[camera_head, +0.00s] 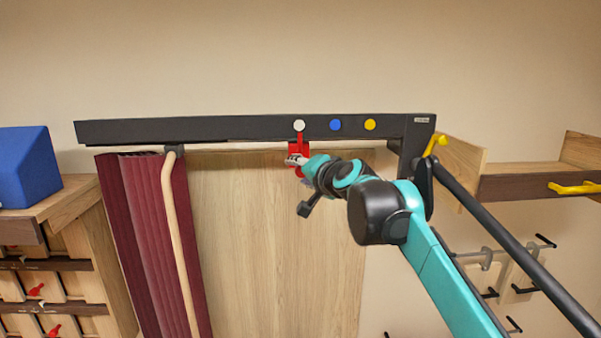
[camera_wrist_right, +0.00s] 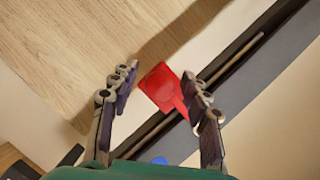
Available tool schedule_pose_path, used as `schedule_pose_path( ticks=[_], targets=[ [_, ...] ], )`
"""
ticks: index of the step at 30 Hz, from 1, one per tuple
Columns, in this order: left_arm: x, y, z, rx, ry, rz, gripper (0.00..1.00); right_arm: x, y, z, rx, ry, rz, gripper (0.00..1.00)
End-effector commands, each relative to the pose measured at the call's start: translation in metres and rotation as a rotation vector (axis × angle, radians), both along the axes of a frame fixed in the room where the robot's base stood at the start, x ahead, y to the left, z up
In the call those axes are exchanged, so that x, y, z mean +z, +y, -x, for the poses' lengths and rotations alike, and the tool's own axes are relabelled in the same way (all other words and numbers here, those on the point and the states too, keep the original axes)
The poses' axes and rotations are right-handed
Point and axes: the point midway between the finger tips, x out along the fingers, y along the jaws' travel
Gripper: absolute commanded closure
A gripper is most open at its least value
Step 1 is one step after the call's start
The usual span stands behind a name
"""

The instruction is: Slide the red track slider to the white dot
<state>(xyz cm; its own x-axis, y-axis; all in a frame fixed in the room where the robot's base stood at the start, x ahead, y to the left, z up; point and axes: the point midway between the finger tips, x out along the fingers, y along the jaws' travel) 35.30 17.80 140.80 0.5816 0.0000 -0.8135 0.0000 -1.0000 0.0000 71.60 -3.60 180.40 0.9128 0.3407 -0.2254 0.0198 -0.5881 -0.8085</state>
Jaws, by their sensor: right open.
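The red track slider (camera_head: 304,149) hangs under the dark rail (camera_head: 220,129). Its narrow upright pointer stands directly below the white dot (camera_head: 299,125) and seems lined up with it. My right gripper (camera_head: 292,160) is at the slider's lower part, partly covering it. In the right wrist view the red slider (camera_wrist_right: 161,84) shows between the two spread fingers, nearer the right finger; I cannot tell whether that finger touches it. The right gripper is open. My left gripper is not in view.
A blue dot (camera_head: 335,125) and a yellow dot (camera_head: 370,125) sit further right on the rail. A maroon folded curtain (camera_head: 140,230) with a pale handle hangs at left before a wooden panel (camera_head: 270,250). A shelf (camera_head: 520,186) stands at right, a blue box (camera_head: 25,165) at far left.

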Motion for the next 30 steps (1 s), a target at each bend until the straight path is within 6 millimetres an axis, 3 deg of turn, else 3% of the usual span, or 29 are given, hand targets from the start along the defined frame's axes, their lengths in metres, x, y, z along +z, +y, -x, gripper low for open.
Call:
schedule_pose_path(
  ticks=[5, 18, 24, 30],
  targets=[
    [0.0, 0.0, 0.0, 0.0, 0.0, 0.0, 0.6, 0.004, -0.006, 0.016, -0.002, 0.0, -0.001, 0.53],
    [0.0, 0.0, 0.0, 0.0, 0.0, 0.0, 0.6, 0.023, -0.036, 0.096, -0.001, 0.0, 0.0, 0.53],
    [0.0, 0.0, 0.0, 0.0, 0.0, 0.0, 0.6, 0.026, -0.04, 0.108, -0.001, 0.001, 0.0, 0.53],
    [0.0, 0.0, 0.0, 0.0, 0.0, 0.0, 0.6, 0.027, -0.04, 0.109, 0.0, 0.0, 0.0, 0.53]
  ],
)
